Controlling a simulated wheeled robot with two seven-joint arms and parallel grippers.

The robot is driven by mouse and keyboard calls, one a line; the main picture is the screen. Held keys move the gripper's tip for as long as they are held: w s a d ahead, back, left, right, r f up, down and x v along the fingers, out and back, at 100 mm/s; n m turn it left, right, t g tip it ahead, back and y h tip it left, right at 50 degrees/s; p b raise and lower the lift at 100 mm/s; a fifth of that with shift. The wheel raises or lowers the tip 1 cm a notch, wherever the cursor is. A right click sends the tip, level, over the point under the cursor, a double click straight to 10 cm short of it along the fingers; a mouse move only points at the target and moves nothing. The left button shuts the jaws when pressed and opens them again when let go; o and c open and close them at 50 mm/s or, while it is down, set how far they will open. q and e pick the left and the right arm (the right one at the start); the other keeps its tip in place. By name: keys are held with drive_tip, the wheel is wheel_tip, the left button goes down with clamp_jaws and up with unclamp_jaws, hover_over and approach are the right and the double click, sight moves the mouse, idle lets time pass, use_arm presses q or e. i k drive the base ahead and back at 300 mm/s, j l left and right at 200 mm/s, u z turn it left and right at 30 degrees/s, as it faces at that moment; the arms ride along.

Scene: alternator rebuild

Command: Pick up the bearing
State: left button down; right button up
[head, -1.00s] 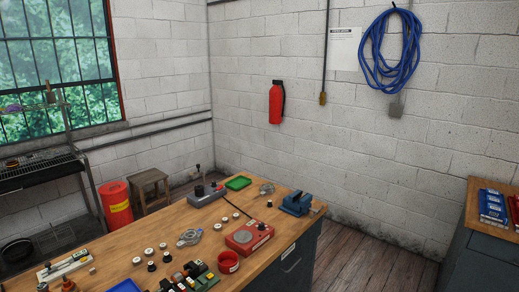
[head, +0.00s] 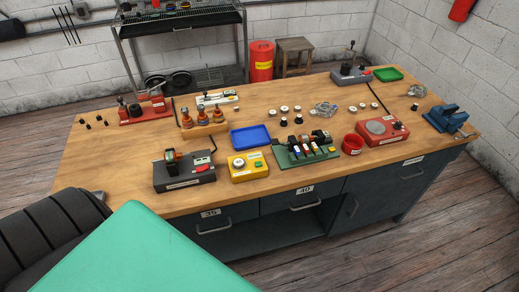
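Several small round parts, some pale-topped and some dark, stand on the wooden workbench (head: 330,92) around its middle and back. A pale-topped group includes one round part (head: 270,111); a darker one (head: 283,122) stands just in front. The bearing may be among these, but they are too small for me to tell which it is. Neither of my grippers shows in the head view.
A blue tray (head: 250,137), yellow box (head: 247,167), green rack (head: 305,151), red bowl (head: 352,144), red device (head: 383,131) and blue vise (head: 446,118) crowd the bench. A close teal shape hides the front left. Bare wood shows at left.

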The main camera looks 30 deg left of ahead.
sight(238, 163)
drive_tip(key=u, duration=1.25)
